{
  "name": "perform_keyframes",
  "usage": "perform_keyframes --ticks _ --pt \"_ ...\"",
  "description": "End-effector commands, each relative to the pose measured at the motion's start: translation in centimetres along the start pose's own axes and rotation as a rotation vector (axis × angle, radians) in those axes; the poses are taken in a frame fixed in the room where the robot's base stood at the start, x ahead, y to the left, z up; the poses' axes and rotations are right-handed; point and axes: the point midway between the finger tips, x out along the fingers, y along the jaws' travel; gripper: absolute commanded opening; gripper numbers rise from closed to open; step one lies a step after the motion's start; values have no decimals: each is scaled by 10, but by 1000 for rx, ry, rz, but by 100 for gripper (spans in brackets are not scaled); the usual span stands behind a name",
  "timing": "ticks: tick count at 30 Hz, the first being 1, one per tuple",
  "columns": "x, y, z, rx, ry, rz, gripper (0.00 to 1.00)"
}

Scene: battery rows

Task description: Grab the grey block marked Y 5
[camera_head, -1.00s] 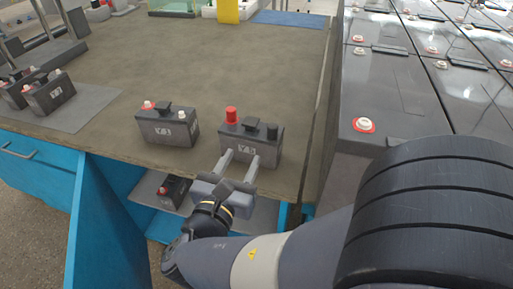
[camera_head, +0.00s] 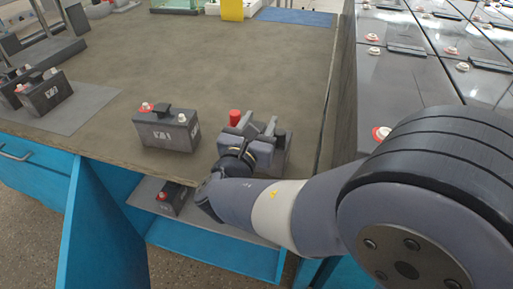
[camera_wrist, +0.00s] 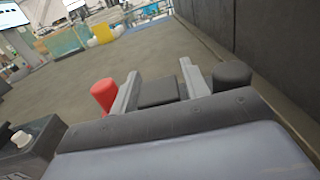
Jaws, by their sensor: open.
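A dark grey block (camera_head: 281,153) with a red cap and a black cap stands upright near the table's front edge. Its front is hidden behind my gripper in the head view, and I cannot read its mark now. My gripper (camera_head: 257,129) is over the block from the front. In the wrist view my open gripper (camera_wrist: 160,76) has its two fingers on either side of the block's dark top handle (camera_wrist: 158,93). The red cap (camera_wrist: 103,94) is outside the left finger and the black cap (camera_wrist: 231,77) outside the right. I cannot tell whether the fingers touch the handle.
A similar grey block (camera_head: 167,131) with red and white caps stands close to the left. More blocks (camera_head: 45,94) stand on a grey mat at far left. Large dark batteries (camera_head: 395,80) line the right side.

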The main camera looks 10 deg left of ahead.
Motion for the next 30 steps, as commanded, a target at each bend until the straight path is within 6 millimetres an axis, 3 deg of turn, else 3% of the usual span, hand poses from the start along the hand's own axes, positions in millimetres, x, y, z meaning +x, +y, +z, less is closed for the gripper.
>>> perform_keyframes --ticks 7,23,30 --pt "2 0 0 -1 0 2 44" --pt "1 0 0 0 0 1 0" --pt "1 0 0 0 0 1 0"
